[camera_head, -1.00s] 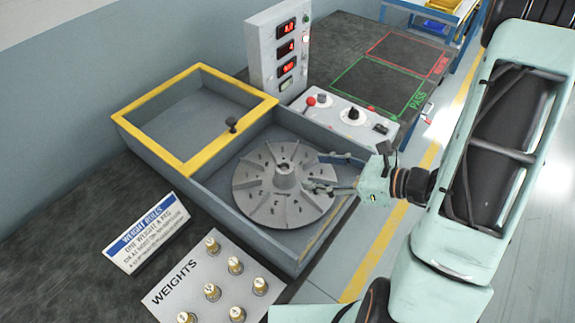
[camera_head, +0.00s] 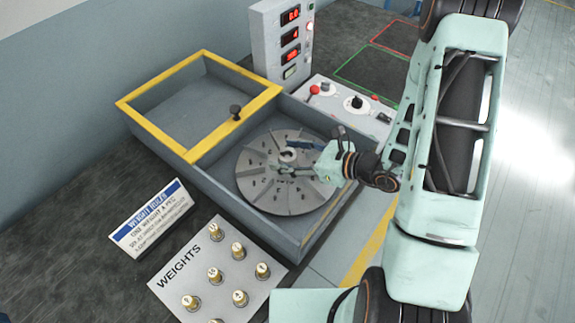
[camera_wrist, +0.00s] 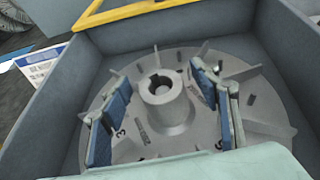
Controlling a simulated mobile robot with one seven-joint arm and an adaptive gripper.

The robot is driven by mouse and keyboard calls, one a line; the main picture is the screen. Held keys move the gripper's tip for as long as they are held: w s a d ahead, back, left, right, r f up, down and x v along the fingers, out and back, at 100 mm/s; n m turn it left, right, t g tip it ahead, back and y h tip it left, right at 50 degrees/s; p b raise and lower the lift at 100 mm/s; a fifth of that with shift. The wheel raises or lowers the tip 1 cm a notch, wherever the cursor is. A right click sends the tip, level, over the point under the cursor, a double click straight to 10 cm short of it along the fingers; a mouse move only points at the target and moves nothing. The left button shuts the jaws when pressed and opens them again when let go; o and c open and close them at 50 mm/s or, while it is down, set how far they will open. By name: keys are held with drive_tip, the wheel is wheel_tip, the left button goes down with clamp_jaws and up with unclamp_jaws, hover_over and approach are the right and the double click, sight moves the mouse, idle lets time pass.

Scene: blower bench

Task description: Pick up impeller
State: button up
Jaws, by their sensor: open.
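The impeller (camera_head: 262,182) is a grey finned disc with a raised hollow hub in the middle. It lies flat in the open half of the grey bench box. In the wrist view its hub (camera_wrist: 163,97) stands between the two blue-padded fingers of my gripper (camera_wrist: 157,105). The fingers are spread, with a visible gap on each side of the hub. In the head view my gripper (camera_head: 297,158) is over the impeller near the hub, coming from the right, and its wrist hides part of the disc's right side.
The box (camera_head: 232,218) has raised walls around the impeller. A yellow-framed cover (camera_head: 187,156) with a black knob is at left. Brass weights stand on a panel (camera_head: 225,262) in front, beside a rules sign (camera_head: 152,218). A control panel (camera_head: 345,103) and display tower (camera_head: 262,45) stand behind.

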drive_tip(key=shift+c, duration=0.4)
clamp_jaws()
drive_tip(key=shift+r, duration=0.15)
